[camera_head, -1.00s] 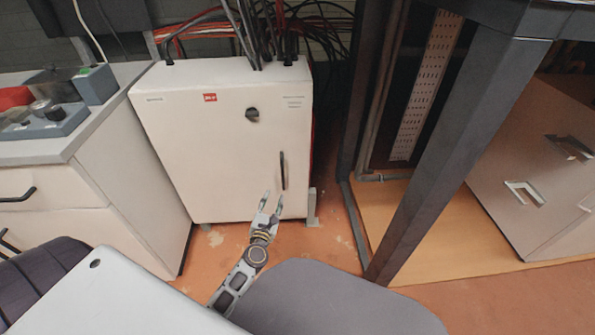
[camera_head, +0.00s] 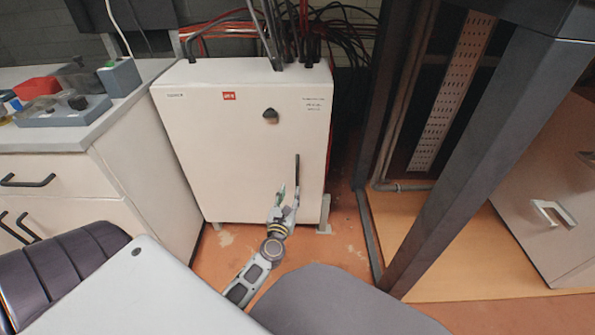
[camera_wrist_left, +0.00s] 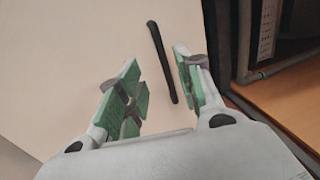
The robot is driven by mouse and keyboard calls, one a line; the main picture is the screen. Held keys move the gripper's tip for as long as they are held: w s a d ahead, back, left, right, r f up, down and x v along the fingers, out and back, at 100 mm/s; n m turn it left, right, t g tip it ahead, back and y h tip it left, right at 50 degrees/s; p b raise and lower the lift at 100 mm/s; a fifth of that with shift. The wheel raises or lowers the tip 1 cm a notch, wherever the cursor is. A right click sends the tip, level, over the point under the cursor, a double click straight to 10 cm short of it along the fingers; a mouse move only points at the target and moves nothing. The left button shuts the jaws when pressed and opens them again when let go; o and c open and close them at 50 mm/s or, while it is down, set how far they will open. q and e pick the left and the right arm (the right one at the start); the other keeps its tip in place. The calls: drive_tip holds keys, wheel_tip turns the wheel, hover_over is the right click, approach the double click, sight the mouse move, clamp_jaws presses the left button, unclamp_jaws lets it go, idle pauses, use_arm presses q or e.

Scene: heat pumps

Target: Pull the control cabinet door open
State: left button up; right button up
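The control cabinet (camera_head: 235,130) is a white box with a red label, a dark knob (camera_head: 270,115) and a black vertical bar handle (camera_head: 297,175) on its front. Its door looks closed. My left gripper (camera_head: 288,190) is in front of the door by the lower part of the handle. In the left wrist view the green-padded fingers of my left gripper (camera_wrist_left: 158,95) are open, and the black handle (camera_wrist_left: 161,60) shows between them, nearer the right finger. The handle is not clamped. My right gripper is in neither view.
A grey-topped counter (camera_head: 60,138) with white drawers stands left of the cabinet. A dark metal frame post (camera_head: 470,150) stands to the right. Black and red cables (camera_head: 310,30) run from the cabinet top.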

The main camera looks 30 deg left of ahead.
sight(297, 171)
use_arm(q)
drive_tip(key=shift+b+x, duration=0.35)
drive_tip(key=shift+x, duration=6.2)
drive_tip(key=shift+c, duration=0.3)
clamp_jaws()
